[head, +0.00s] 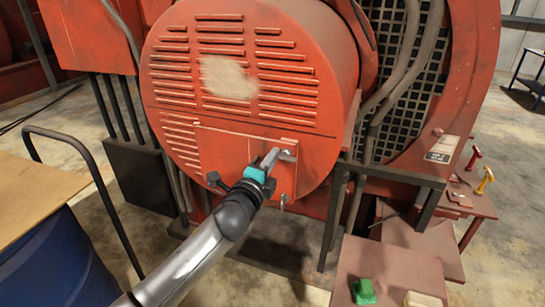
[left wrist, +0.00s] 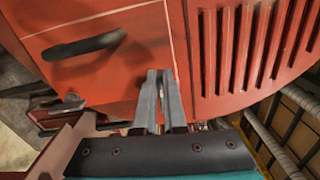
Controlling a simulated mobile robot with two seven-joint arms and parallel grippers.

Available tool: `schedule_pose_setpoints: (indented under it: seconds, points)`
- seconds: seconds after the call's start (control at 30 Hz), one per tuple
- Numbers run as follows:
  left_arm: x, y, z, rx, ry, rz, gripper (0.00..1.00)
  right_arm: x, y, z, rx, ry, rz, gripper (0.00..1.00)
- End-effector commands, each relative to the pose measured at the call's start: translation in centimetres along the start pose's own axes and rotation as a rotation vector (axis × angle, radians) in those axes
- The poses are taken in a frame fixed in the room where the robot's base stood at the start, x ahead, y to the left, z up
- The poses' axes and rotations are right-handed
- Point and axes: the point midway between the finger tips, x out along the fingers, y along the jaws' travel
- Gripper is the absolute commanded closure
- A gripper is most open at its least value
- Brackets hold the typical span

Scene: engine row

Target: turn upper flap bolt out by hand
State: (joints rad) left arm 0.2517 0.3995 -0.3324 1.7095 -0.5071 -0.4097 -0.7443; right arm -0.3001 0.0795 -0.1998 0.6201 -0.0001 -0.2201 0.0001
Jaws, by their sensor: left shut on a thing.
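The flap (head: 225,145) is a flat red panel on the lower front of the round red housing. It looks closed. My left gripper (head: 276,156) is at the flap's upper right corner, its fingers pointing at the panel. In the left wrist view its two grey fingers (left wrist: 160,78) are close together at the flap's edge. They are shut on the upper flap bolt, which they hide almost wholly. A small metal bolt (head: 283,201) shows below, near the flap's lower right corner. The left wrist view also shows the flap (left wrist: 135,50) with a dark handle (left wrist: 85,46). My right gripper is not in view.
The slatted red housing (head: 235,75) fills the middle. A dark metal frame (head: 390,172) and hanging cables stand to its right. Front right is a reddish-brown surface with a green block (head: 363,291). A blue drum (head: 62,265) stands at the left.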

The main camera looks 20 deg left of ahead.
Motion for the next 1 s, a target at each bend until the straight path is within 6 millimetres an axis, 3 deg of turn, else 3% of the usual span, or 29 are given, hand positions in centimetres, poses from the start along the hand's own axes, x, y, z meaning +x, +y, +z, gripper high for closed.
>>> schedule_pose_setpoints:
  seconds: [1.0]
  points:
    - [0.2,1.3,-0.9,-0.969,0.002,-0.011,1.00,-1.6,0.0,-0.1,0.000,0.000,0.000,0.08]
